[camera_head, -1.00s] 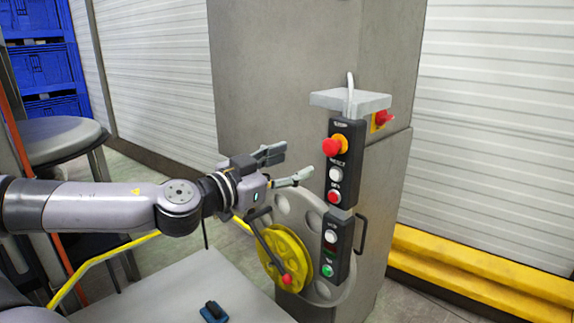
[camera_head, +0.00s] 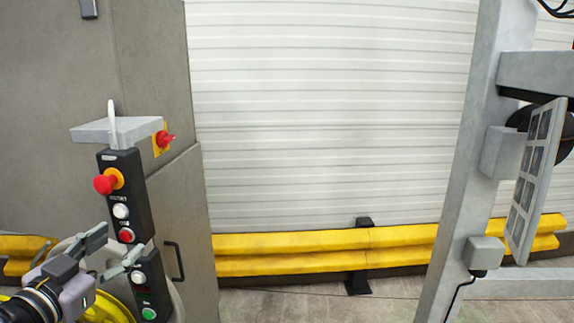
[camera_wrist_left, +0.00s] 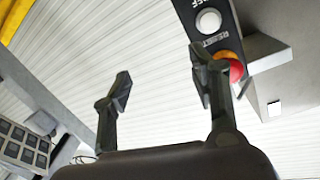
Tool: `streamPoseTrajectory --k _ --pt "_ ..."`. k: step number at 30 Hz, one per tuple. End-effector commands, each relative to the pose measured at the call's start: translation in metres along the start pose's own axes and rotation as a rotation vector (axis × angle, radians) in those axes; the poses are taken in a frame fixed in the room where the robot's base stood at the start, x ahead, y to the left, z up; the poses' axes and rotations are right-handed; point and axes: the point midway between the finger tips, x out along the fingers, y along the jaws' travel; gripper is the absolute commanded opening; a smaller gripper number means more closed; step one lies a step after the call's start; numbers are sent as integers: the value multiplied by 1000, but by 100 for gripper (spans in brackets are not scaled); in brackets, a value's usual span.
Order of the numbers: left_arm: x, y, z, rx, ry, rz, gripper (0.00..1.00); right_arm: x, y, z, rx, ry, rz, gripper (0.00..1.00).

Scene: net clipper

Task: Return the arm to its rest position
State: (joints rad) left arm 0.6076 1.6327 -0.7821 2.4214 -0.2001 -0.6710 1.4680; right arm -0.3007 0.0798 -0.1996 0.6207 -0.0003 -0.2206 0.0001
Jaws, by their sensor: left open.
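My left gripper (camera_head: 116,246) is at the lower left of the head view, with its two fingers spread and nothing between them. Its fingers are just left of a black button panel and partly overlap its lower part in the picture; I cannot tell whether they touch. The upper panel box (camera_head: 143,190) has a red stop knob (camera_head: 104,184), a white button (camera_head: 121,211) and a red button (camera_head: 126,235). In the left wrist view the open gripper (camera_wrist_left: 160,75) has the panel (camera_wrist_left: 185,12) behind its right finger. My right gripper is not in view.
A grey cabinet (camera_head: 60,70) stands behind the panel. A yellow guard rail (camera_head: 310,241) runs along the white shutter wall (camera_head: 330,110). The floor between (camera_head: 320,305) looks clear.

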Motion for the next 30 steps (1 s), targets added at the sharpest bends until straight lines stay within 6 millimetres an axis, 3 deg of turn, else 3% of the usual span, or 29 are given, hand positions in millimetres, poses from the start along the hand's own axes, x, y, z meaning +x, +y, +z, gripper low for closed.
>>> streamPoseTrajectory --k 1,7,14,21,30 --pt "7 24 17 -18 -20 19 54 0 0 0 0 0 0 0" --pt "11 85 75 -38 -137 13 54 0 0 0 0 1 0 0" --pt "-18 138 160 -84 -397 -13 54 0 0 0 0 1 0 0" --pt "-89 185 253 -135 -767 14 54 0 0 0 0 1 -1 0" --pt "-187 232 318 -198 -1127 123 54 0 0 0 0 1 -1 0"
